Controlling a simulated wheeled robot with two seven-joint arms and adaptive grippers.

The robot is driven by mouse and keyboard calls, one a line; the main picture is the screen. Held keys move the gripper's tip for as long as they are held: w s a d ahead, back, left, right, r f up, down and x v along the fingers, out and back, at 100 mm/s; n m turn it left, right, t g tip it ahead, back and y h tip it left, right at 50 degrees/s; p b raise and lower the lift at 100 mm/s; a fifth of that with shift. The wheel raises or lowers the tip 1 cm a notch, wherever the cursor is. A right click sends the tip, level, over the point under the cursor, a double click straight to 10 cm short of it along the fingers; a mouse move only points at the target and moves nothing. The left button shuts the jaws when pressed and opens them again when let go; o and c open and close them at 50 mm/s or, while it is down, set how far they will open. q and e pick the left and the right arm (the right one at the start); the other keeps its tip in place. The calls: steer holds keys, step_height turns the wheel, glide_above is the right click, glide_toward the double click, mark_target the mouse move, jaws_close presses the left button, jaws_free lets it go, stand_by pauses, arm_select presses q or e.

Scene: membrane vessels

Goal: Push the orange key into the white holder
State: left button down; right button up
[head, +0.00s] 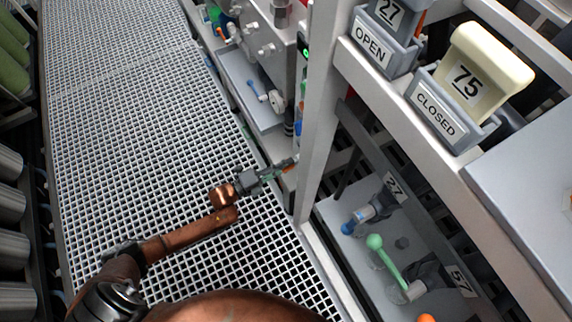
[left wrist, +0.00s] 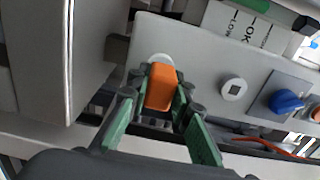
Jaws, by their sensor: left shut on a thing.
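My left gripper (head: 272,174) reaches the side of the machine next to the upright post in the head view. In the left wrist view its green-padded fingers (left wrist: 162,98) are shut on the orange key (left wrist: 161,86), one on each side. The key faces a light grey panel. A white round piece (left wrist: 161,59), seemingly the white holder, shows behind the key's top and is mostly hidden by it. I cannot tell how deep the key sits in it. In the head view only a small bit of orange (head: 289,168) shows at the fingertips. My right gripper is not in view.
On the panel, right of the key, are a white round fitting with a dark square (left wrist: 233,89) and a blue knob (left wrist: 286,102). A pale block (left wrist: 62,60) stands close on the left. The upright post (head: 318,110) is beside the gripper. The grated floor (head: 150,110) is clear.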

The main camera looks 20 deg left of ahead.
arm_select(q)
steer(key=shift+w+d, duration=0.35)
steer(key=shift+w, duration=0.1)
stand_by(0.3)
steer(key=c, duration=1.7)
jaws_free()
steer(key=shift+o, duration=0.2)
steer(key=shift+s, duration=0.1)
steer(key=v, duration=1.1)
steer(key=shift+s+a, duration=0.25)
steer(key=shift+a, duration=0.1)
